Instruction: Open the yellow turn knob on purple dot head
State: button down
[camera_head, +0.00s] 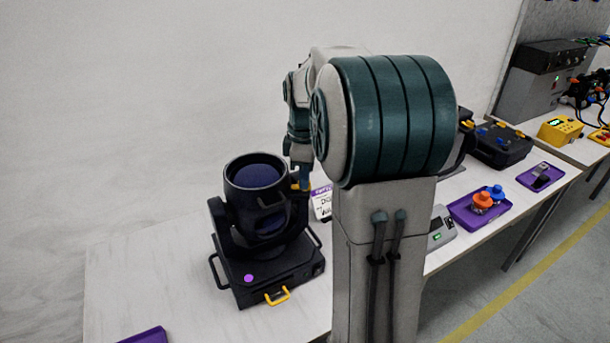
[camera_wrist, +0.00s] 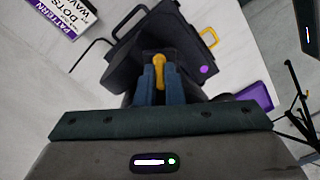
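A purple dot (camera_head: 248,278) marks the base and also shows in the wrist view (camera_wrist: 204,69). The yellow turn knob (camera_wrist: 159,70) is on the head's side, at the right of the barrel in the head view. My gripper (camera_wrist: 159,84) has its blue fingers on either side of the knob and appears shut on it.
A yellow handle (camera_head: 277,296) is on the base's front. A printed sign (camera_head: 322,203) stands behind. A purple tray (camera_head: 480,206) with orange and blue items and a black case (camera_head: 500,146) are at the right. The table (camera_head: 160,270) is clear left of the head.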

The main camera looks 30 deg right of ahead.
jog(key=shift+m, duration=0.3)
jog(key=m, duration=1)
jog(key=shift+m, duration=0.3)
jog(key=m, duration=0.6)
jog(key=shift+m, duration=0.3)
jog(key=c, duration=1.5)
grip_release()
jog(key=shift+c, duration=0.2)
jog(key=shift+r, duration=0.1)
